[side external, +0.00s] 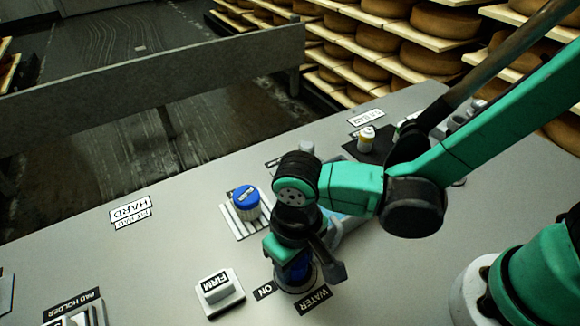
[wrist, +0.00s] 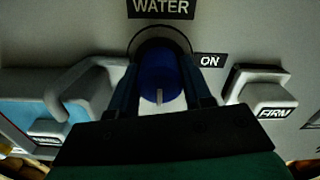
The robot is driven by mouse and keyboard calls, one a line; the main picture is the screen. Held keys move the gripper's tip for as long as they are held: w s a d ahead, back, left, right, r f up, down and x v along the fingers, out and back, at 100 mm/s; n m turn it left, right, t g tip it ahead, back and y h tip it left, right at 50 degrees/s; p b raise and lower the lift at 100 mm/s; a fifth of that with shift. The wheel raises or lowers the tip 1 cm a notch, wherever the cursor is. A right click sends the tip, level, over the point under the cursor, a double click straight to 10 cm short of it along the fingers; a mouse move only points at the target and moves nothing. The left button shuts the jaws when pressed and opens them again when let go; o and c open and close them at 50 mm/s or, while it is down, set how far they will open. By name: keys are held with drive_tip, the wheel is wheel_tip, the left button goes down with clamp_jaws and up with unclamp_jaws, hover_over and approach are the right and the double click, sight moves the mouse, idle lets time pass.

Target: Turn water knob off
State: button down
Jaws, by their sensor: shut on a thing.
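The blue water knob (wrist: 158,82) sits in a dark round base in the wrist view, with a pale pointer mark on its top. The WATER label (wrist: 161,8) lies beyond it and the ON label (wrist: 210,60) lies to its right. My gripper (wrist: 160,92) is over the knob with one finger on each side, shut on it. In the side external view my gripper (side external: 294,268) reaches down onto the knob (side external: 297,272), which it mostly hides. The ON label (side external: 265,291) and the WATER label (side external: 314,300) show there too.
A FIRM button block (side external: 216,287) stands close to the left of my gripper. A blue-lidded jar (side external: 246,199) stands on a striped pad behind it. A grey handle (wrist: 75,88) rises left of the knob in the wrist view.

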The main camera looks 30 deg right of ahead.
idle(0.3)
drive_tip(key=shift+c, duration=1.8)
unclamp_jaws()
drive_tip(key=shift+r, duration=2.8)
drive_tip(key=w+d+r+m+t, duration=0.1)
drive_tip(key=w+d+r+t, duration=0.1)
drive_tip(key=d, duration=0.8)
drive_tip(key=w+d+r+m+t, duration=0.1)
drive_tip(key=d+r+t, duration=0.4)
drive_tip(key=d, duration=0.5)
drive_tip(key=shift+w, duration=0.8)
